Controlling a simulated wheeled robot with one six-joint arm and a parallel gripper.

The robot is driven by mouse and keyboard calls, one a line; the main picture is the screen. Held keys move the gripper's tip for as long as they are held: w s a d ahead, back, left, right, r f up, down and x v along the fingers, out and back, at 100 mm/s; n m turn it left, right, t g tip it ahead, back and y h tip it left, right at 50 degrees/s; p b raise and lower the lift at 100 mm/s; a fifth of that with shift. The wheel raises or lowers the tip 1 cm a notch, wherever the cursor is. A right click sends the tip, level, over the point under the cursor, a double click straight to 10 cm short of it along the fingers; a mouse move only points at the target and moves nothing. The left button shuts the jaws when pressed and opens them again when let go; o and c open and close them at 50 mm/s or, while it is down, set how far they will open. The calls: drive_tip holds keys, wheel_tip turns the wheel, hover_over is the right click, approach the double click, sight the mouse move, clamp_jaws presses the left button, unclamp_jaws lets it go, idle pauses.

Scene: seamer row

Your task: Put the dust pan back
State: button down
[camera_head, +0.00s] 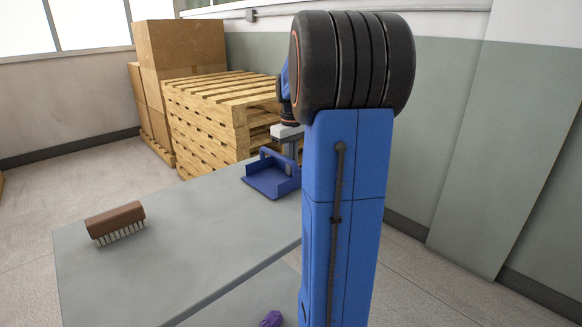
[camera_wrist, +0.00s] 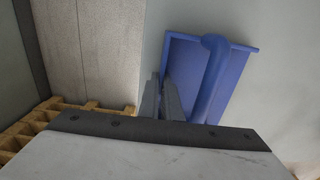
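The blue dust pan (camera_head: 266,182) is at the far edge of the grey table, with its handle arching up. I cannot tell whether it rests on the table or hangs just above it. My gripper (camera_head: 290,150) points down at the handle, and my own blue arm hides part of this. In the wrist view the dust pan (camera_wrist: 238,70) is tilted, and its handle runs close to the right of my grey fingertips (camera_wrist: 165,97). The frames do not show whether the fingers close around the handle.
A brown brush (camera_head: 115,220) lies bristles down on the table's (camera_head: 180,225) left part. A purple object (camera_head: 271,319) is at the bottom edge. Stacked wooden pallets (camera_head: 205,125) and cardboard boxes (camera_head: 180,45) stand behind the table. The middle of the tabletop is clear.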

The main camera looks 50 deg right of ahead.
drive_tip(key=shift+f, duration=0.2)
drive_tip(key=c, duration=2)
unclamp_jaws()
wheel_tip(320, 180, up, 12)
drive_tip(key=shift+r, duration=0.1)
